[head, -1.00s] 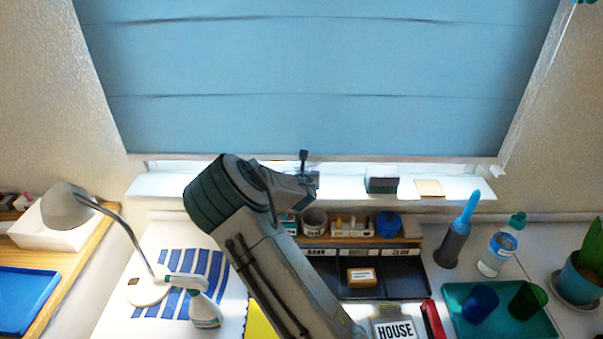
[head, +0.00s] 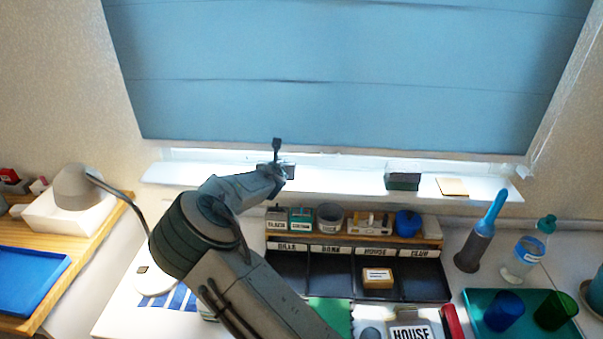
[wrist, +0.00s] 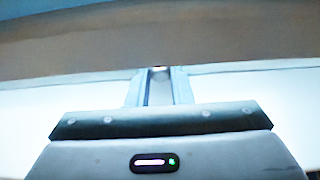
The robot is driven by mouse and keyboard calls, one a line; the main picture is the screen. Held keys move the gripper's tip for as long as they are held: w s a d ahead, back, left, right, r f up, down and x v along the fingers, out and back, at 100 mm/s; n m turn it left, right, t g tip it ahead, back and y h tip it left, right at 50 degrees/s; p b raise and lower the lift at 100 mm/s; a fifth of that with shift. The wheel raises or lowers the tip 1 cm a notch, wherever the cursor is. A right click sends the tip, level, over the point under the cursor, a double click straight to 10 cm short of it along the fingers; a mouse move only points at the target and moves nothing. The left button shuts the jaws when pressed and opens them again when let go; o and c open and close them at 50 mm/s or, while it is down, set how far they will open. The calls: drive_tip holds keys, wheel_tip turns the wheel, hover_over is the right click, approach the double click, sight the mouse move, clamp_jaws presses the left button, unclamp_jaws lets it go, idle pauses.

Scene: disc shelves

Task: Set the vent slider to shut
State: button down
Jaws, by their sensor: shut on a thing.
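My gripper (head: 284,172) is at the window, just above the white sill and under the lower edge of the blue blind. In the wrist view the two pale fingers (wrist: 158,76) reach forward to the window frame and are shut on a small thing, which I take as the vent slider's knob. The knob is almost wholly hidden between the fingertips; only a small tan spot shows there. The slider's end marks cannot be read in either view.
The blue blind (head: 340,75) hangs just above my gripper. On the sill (head: 340,186) to the right are a dark green box (head: 403,181) and a tan pad (head: 452,187). Below stands a labelled sorter (head: 330,275) with small containers on top. A lamp (head: 78,188) stands left.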

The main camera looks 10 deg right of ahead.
drive_tip(key=shift+w+a, duration=0.1)
drive_tip(key=shift+a, duration=0.65)
drive_tip(key=c, duration=1.4)
unclamp_jaws()
drive_tip(key=shift+o, duration=0.5)
drive_tip(key=shift+a, duration=0.2)
drive_tip(key=shift+d, duration=0.25)
drive_tip(key=b+v, duration=0.2)
drive_tip(key=v, duration=1.1)
drive_tip(key=shift+s+a+r, duration=0.2)
drive_tip(key=shift+s+r, duration=0.05)
drive_tip(key=shift+s, duration=0.05)
